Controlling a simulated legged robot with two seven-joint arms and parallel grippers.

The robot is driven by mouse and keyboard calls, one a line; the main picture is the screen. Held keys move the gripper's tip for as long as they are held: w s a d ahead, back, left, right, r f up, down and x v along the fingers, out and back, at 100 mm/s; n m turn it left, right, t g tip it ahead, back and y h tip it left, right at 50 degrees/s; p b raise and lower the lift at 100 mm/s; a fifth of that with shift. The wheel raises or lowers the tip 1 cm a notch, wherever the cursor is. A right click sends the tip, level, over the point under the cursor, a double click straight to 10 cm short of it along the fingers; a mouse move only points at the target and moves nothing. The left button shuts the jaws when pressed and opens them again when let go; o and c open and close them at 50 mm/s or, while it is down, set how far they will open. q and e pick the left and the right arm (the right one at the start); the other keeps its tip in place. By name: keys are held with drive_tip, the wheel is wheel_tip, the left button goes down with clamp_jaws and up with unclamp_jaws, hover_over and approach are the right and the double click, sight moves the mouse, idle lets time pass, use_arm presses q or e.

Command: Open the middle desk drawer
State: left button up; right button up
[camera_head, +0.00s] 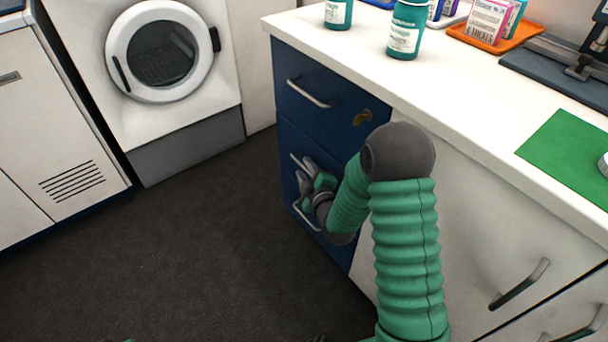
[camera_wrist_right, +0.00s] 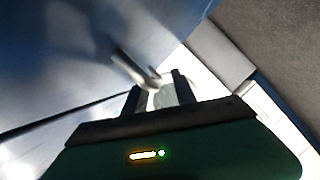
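The blue desk drawer unit has a top drawer (camera_head: 325,100), a middle drawer (camera_head: 338,160) and a bottom drawer, stacked and looking shut. The middle drawer's bar handle (camera_head: 295,159) is partly hidden by my right gripper (camera_head: 306,178), which is at the drawer front. In the right wrist view my right gripper (camera_wrist_right: 158,95) has its two dark fingers apart. A metal handle (camera_wrist_right: 130,70) reaches to just in front of or between them; I cannot tell if they touch it. My left gripper is not in view.
The bottom handle (camera_head: 306,217) is below my gripper. The white desktop (camera_head: 460,110) holds bottles (camera_head: 405,30) and an orange tray (camera_head: 512,42). The dark floor (camera_head: 200,240) left of the drawers is clear.

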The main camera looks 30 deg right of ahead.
drive_tip(key=shift+w+d+f, duration=0.1)
drive_tip(key=shift+w+d, duration=0.05)
drive_tip(key=shift+w, duration=0.5)
clamp_jaws()
drive_tip(key=shift+s+f, duration=0.1)
idle(0.8)
